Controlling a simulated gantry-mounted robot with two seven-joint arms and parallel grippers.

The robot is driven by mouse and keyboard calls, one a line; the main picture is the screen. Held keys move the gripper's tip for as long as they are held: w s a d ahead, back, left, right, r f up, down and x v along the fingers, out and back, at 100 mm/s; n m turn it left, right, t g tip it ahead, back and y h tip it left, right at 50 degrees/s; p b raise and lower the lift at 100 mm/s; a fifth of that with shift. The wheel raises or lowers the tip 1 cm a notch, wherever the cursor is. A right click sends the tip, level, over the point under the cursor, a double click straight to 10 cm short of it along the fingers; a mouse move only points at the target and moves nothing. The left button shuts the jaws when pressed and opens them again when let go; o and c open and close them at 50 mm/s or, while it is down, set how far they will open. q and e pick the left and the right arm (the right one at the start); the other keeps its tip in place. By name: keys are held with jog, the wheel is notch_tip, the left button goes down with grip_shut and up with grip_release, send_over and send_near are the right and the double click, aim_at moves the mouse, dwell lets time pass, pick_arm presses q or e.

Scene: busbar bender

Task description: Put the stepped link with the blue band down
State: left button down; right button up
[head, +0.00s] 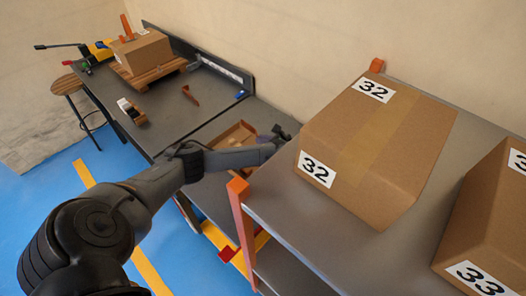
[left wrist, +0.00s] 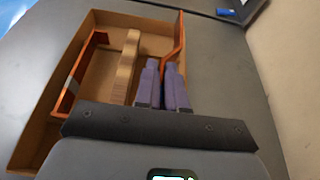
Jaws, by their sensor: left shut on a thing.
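My left gripper (head: 280,135) reaches out over the open brown tray (head: 222,134) on the grey bench. In the left wrist view its two purple-grey fingers (left wrist: 163,88) are shut on a copper-orange stepped link (left wrist: 177,45). The link stands out beyond the fingertips at the right side of the tray (left wrist: 95,18). No blue band shows on it; its lower part is hidden by the fingers. I cannot tell whether the link touches the tray. Another orange bent piece with a grey band (left wrist: 73,85) lies at the tray's left. My right gripper is not in view.
A tan stepped piece (left wrist: 128,60) lies in the tray. A rack shelf (head: 290,225) with large boxes marked 32 (head: 400,150) and 33 (head: 490,230) stands close on the right. A carton (head: 143,52) sits on a pallet at the far bench end. Bare bench lies left of the tray.

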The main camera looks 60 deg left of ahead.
pick_arm(q)
jog(key=shift+f+b, duration=0.6)
jog(key=shift+f, duration=1.3)
jog(key=shift+f, duration=0.2)
jog(key=shift+f, duration=0.5)
jog(key=c, duration=1.2)
grip_release()
jog(key=shift+f, duration=0.1)
